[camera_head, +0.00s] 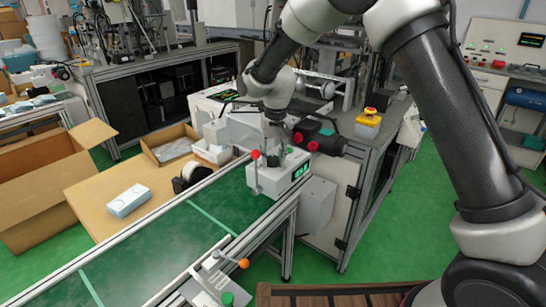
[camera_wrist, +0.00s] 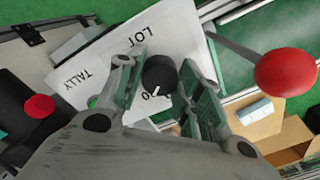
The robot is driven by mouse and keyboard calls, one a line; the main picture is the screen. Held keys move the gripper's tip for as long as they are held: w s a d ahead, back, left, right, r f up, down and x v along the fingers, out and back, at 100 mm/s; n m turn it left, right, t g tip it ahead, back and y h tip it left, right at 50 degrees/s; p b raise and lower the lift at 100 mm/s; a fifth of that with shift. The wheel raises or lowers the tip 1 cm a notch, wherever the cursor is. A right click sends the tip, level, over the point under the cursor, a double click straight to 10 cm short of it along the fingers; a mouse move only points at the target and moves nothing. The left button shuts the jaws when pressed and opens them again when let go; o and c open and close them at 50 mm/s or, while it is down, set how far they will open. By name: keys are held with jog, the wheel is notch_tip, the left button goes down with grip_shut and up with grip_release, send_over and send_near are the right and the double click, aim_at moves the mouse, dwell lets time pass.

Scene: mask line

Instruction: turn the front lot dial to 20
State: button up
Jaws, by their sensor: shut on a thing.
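The lot dial is a round black knob (camera_wrist: 158,74) with a white pointer mark, on a white panel (camera_wrist: 108,62) lettered LOT and TALLY. The pointer faces the bottom of the wrist view, slightly left. Upside-down digits beside it are partly hidden by a finger. My gripper (camera_wrist: 160,84) has one finger on each side of the knob and is shut on it. In the head view, my gripper (camera_head: 273,155) points down onto the white machine box (camera_head: 281,180) with a green display, beside the conveyor. The knob is hard to make out there.
A red ball-ended lever (camera_wrist: 286,72) stands close to the right finger. A red button (camera_wrist: 40,106) is at the left. The green conveyor (camera_head: 165,245) runs past the box, with a small light-blue carton (camera_head: 128,201) on the cardboard-coloured table beyond.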

aim_at(275, 158)
dwell(0.4)
jog(key=o, duration=1)
jog(key=shift+o, duration=0.2)
jog(key=shift+r, duration=0.1)
notch_tip(275, 158, up, 12)
jog(key=shift+d, duration=0.3)
